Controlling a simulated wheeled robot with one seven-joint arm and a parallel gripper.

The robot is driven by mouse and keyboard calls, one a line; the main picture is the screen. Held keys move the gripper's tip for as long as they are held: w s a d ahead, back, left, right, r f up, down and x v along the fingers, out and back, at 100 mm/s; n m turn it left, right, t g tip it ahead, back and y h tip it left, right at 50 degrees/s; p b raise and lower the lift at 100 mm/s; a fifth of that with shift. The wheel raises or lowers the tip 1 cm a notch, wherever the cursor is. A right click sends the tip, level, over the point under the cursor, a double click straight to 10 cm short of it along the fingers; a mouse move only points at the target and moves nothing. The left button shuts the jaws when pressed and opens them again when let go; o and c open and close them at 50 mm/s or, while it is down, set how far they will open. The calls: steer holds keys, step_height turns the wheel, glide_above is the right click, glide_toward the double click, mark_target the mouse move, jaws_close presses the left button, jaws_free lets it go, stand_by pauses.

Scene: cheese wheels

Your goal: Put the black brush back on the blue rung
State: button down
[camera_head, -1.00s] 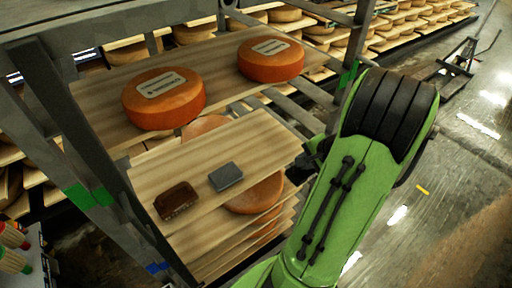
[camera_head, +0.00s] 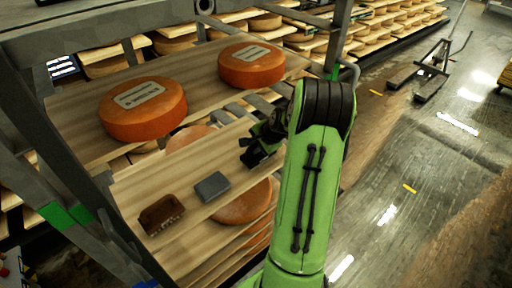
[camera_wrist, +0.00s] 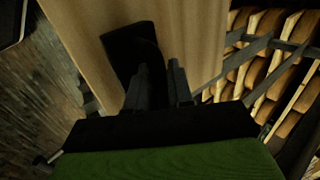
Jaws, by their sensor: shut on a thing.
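In the wrist view my gripper (camera_wrist: 160,88) is shut on a dark, blocky thing, the black brush (camera_wrist: 130,42), which sticks out past the fingers over pale wood. In the head view the brush is hard to tell from the dark gripper. A small blue mark (camera_head: 146,284) shows on the rack at the bottom left edge of the head view; most of that rung is out of view.
The wooden board (camera_head: 190,232) carries a brown brush (camera_head: 161,214) and a grey block (camera_head: 211,186). Orange cheese wheels (camera_head: 143,108) (camera_head: 251,64) lie on the shelf behind. The rack's green-marked upright (camera_head: 55,214) stands at left. Open floor (camera_head: 400,215) lies at right.

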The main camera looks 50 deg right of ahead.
steer(key=shift+r, duration=0.1)
steer(key=c, duration=1)
jaws_free()
steer(key=shift+s+f, duration=0.1)
steer(key=shift+f, duration=0.15)
steer(key=p+v, duration=0.2)
steer(key=v, duration=1)
steer(key=shift+r+p, duration=0.3)
steer(key=shift+p, duration=0.05)
steer(key=shift+d, duration=0.1)
